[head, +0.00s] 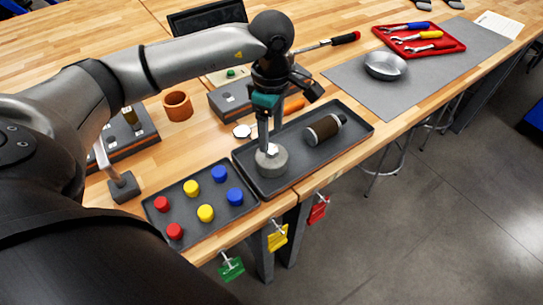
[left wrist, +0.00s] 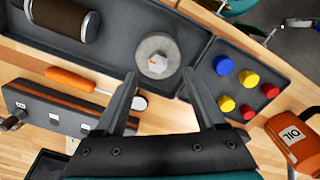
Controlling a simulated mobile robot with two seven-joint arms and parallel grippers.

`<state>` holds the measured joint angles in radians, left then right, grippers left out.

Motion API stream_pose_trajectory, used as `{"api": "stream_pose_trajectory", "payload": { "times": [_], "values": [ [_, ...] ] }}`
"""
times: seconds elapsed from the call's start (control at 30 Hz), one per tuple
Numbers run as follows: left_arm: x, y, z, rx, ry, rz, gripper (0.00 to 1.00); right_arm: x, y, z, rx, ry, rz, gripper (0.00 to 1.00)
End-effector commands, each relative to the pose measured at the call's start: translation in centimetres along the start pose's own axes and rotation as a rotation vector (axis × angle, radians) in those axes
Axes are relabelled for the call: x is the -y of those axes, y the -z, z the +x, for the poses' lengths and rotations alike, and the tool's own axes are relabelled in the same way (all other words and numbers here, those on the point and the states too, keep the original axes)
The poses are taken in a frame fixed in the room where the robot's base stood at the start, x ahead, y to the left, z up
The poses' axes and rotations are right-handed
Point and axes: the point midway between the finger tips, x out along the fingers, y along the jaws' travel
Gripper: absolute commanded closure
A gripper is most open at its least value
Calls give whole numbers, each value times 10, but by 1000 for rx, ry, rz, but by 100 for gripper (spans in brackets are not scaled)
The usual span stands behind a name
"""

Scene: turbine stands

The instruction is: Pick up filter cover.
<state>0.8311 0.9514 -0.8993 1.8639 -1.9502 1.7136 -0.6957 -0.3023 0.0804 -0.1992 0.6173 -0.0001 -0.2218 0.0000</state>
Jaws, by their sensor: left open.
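The filter cover appears to be the round grey disc (head: 271,164) with a small light knob on top, at the near left end of the dark tray (head: 359,125). It also shows in the left wrist view (left wrist: 158,68), just beyond my fingertips. My left gripper (head: 268,140) points down right above the disc and partly hides it. In the left wrist view its two fingers (left wrist: 161,77) are spread apart with nothing between them. A brown cylindrical filter (head: 323,130) lies on its side in the same tray. My right gripper is not in view.
A tray of red, yellow and blue caps (head: 205,213) stands left of the dark tray. An orange-handled tool (left wrist: 72,79) lies beside it. A grey mat (head: 395,97) holds a metal bowl (head: 386,66); a red tool tray (head: 419,38) is farther back.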

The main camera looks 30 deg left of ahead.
Motion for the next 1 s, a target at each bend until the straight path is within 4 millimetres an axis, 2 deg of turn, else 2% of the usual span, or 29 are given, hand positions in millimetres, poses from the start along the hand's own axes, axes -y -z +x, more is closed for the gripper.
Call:
{"api": "stream_pose_trajectory", "payload": {
  "times": [0.13, 0.3, 0.4, 0.67, 1.0],
  "values": [
    [0, 1, 15, 0, 4, -1, 28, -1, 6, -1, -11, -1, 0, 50],
    [-2, 1, 41, 2, 3, -1, 28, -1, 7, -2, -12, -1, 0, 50],
    [-2, 2, 50, 1, 2, 0, 28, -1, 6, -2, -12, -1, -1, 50],
    [-2, 2, 52, 1, 0, 0, 28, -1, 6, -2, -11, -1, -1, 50],
    [-2, 2, 52, 1, 0, 0, 65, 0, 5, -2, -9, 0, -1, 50]
  ]
}}
